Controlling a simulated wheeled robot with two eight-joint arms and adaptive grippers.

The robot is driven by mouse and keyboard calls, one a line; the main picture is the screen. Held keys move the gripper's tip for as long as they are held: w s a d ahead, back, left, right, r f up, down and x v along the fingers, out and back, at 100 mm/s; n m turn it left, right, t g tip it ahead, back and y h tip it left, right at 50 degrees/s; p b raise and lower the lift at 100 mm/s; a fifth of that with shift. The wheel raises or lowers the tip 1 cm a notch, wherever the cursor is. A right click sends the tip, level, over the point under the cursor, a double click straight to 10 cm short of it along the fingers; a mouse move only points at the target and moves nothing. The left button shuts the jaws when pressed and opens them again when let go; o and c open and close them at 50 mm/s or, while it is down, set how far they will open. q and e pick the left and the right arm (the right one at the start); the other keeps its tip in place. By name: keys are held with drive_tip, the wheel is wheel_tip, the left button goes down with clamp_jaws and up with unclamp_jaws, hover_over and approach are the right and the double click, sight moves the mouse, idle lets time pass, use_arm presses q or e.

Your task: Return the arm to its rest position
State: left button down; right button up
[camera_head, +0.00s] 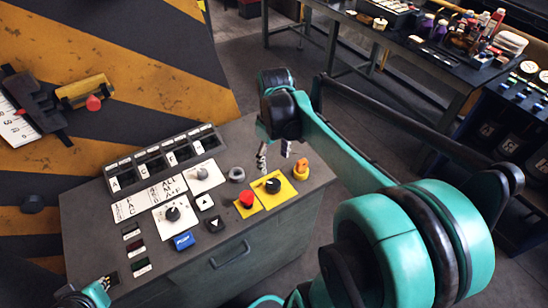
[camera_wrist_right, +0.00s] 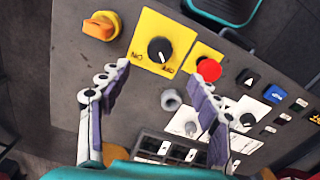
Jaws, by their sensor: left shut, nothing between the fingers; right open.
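My right arm reaches from the lower right over the grey control panel (camera_head: 85,225). My right gripper (camera_head: 273,156) is open and empty above the panel's far right part. In the right wrist view its fingers (camera_wrist_right: 158,76) are spread, with the panel's black rotary knob on a yellow plate (camera_wrist_right: 160,50) beyond them. I cannot tell that it touches anything. My left gripper (camera_head: 108,282) shows only partly at the lower left, near the panel's front left corner. It is shut with nothing in it.
The panel carries a red button (camera_head: 247,198), an orange knob (camera_head: 301,167), a grey knob (camera_head: 237,174), a blue button (camera_head: 184,240) and a row of switches. A striped wall (camera_head: 130,70) stands behind it. A cluttered workbench (camera_head: 425,65) is at the upper right, with bare floor between.

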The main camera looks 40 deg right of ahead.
idle(0.4)
drive_tip(key=s+a+f+t, duration=0.1)
drive_tip(key=s+a+t, duration=0.1)
drive_tip(key=a, duration=0.6)
drive_tip(key=s+a+f+m+t, duration=0.1)
drive_tip(key=a+t, duration=0.4)
drive_tip(key=a, duration=0.2)
drive_tip(key=shift+s+a+b, duration=0.35)
drive_tip(key=shift+s, duration=0.05)
